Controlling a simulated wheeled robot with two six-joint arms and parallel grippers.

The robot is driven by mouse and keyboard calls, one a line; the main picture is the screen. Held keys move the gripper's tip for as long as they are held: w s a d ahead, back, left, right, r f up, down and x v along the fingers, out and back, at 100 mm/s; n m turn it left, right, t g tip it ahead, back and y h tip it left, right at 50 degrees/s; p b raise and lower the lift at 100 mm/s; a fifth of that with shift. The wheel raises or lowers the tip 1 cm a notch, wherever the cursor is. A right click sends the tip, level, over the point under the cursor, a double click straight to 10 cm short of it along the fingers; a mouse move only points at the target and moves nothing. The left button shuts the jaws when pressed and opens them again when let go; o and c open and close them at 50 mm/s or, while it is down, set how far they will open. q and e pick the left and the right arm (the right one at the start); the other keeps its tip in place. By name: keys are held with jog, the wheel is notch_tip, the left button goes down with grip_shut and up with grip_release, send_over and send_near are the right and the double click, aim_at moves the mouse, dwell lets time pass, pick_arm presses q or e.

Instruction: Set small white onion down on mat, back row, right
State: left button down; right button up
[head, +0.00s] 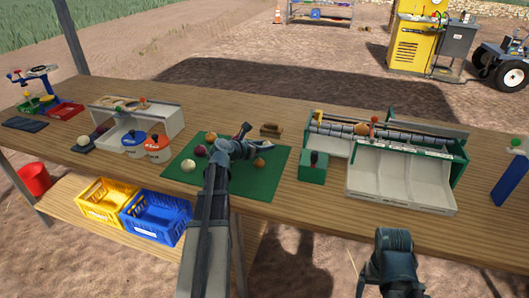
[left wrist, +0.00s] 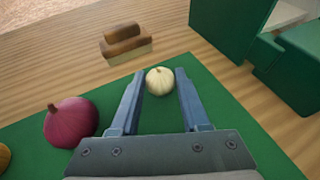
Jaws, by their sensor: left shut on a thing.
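The small white onion (left wrist: 160,80) is between the fingertips of my left gripper (left wrist: 160,88) in the left wrist view. The gripper is shut on it, over the back edge of the green mat (left wrist: 220,100). I cannot tell whether the onion touches the mat. In the head view my left gripper (head: 243,131) is over the back right part of the mat (head: 262,186), and the held onion is not clear there. A red onion (left wrist: 70,122) sits left of the gripper on the mat.
Another white onion (head: 188,166), a red onion (head: 200,150) and an orange one (head: 259,162) are on the mat. A wooden brush (head: 270,130) lies just behind it. A small green box (head: 313,170) and white sorting bins (head: 405,180) stand to the right.

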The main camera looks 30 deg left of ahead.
pick_arm(q)
jog(key=shift+f, duration=0.6)
jog(key=shift+r, duration=0.15)
pick_arm(e)
jog(key=shift+f, duration=0.5)
jog(key=shift+f, duration=0.1)
pick_arm(q)
jog(key=shift+c, duration=1.9)
grip_release()
